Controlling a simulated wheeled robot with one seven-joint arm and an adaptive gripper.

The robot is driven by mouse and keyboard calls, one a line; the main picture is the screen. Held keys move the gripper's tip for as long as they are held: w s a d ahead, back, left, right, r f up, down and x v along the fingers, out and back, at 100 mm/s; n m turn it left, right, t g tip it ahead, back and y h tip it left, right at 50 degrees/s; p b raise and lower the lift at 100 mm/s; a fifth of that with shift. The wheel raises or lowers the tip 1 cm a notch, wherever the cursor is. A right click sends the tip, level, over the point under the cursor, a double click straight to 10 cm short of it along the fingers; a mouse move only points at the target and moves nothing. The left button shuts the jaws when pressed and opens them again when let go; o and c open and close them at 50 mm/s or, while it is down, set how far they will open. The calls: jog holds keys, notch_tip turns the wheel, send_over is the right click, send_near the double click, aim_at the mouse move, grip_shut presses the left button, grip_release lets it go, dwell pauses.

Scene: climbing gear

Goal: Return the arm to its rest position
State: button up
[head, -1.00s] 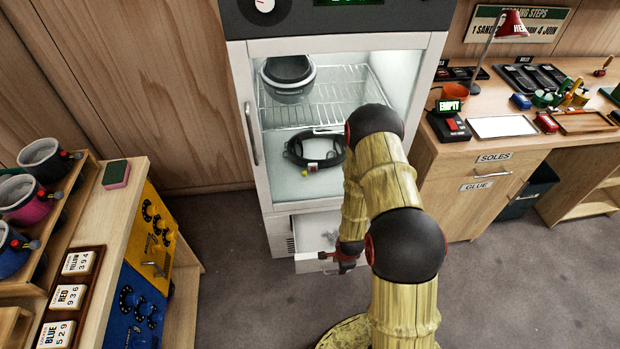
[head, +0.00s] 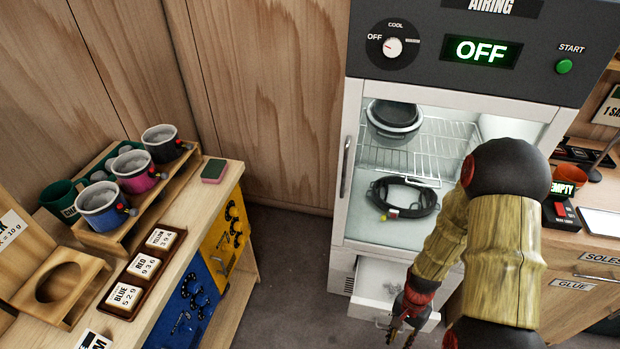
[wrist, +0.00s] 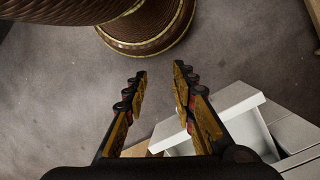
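My gripper (wrist: 159,85) shows in the wrist view with its two fingers apart and nothing between them. It points down over the grey floor, with my round base at the top of that view. In the head view my gripper (head: 402,330) hangs at the lower right, in front of the open drawer (head: 372,285) under the airing cabinet. The white drawer also shows beside the right finger in the wrist view (wrist: 240,125). My arm is bent, with its elbow in front of the cabinet's right side.
The airing cabinet (head: 349,200) holds a grey pot-shaped item (head: 395,118) on its rack and a black ring-shaped item (head: 405,198) below. Its display (head: 482,50) reads OFF. A left bench carries several mugs and a number tray (head: 128,300). A workbench stands at the right.

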jog(key=s+a+r+n+t, duration=0.1)
jog(key=a+r+n+t, duration=0.1)
jog(key=r, duration=1.3)
jog(key=s+a+r+n+t, duration=0.1)
jog(key=a+r+n+t, duration=0.2)
jog(key=r, duration=1.2)
jog(key=a+r+n+t, duration=0.3)
jog(key=a+r+n, duration=0.1)
jog(key=r, duration=1.1)
jog(key=shift+s+a+n+h, duration=0.15)
jog(key=shift+s+n+h, duration=0.15)
jog(key=shift+s+h, duration=0.1)
jog(key=shift+f, duration=0.25)
